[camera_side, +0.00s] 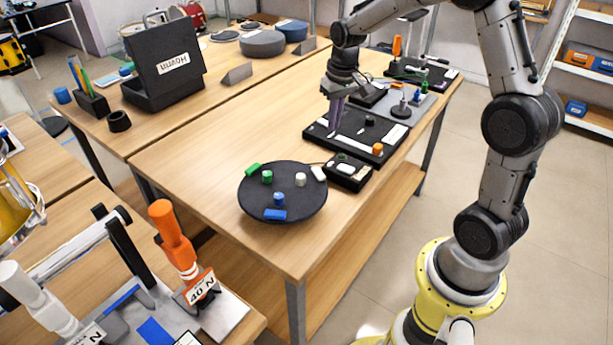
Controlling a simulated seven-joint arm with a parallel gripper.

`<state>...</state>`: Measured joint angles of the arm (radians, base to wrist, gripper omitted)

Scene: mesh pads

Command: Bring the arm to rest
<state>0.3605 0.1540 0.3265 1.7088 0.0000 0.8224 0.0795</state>
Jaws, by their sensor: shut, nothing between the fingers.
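My gripper (334,127) hangs from my arm over the table, fingers pointing down. Its fingers are shut with nothing visible between them. It is above or at the left part of a black board (318,131) with a white strip, an orange block (377,149) and small dark parts. I cannot tell whether the fingertips touch the board. My arm reaches in from the right, its yellow base on the floor beside the table.
A round black plate (253,200) holds small green, blue and white pieces. A small black box (347,174) stands beside it. Behind are a grey board (420,105) and tools. The wooden table (215,140) is clear left of the black board. An orange-handled fixture (175,235) stands in front.

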